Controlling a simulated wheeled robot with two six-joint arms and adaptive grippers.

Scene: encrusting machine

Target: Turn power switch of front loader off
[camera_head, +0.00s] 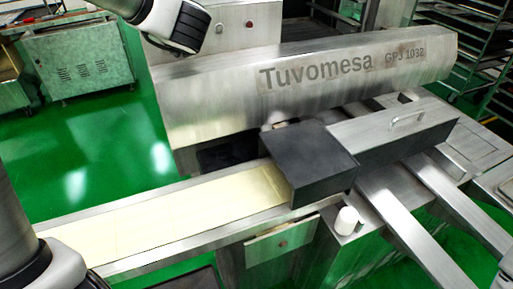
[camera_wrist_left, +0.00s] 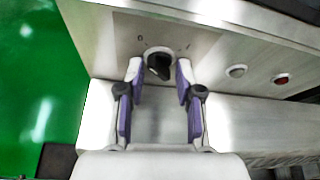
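A black rotary switch (camera_wrist_left: 158,66) sits in a pale round collar on a metal panel in the left wrist view, with small marks on both sides above it. My left gripper (camera_wrist_left: 158,74) is open. Its two fingertips stand one on each side of the switch; I cannot tell whether they touch it. In the head view the same kind of panel (camera_head: 262,35) shows at the top, on a metal box behind the machine's front cover. The switch is hidden there behind a white and black arm link. My right gripper is not in view.
The panel also carries a silver button (camera_wrist_left: 236,71) and a red button (camera_wrist_left: 282,79), right of the switch. The sloping "Tuvomesa" cover (camera_head: 300,80) lies in front of the panel. A cream conveyor belt (camera_head: 170,222) runs below. Green floor (camera_head: 110,150) is clear at left.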

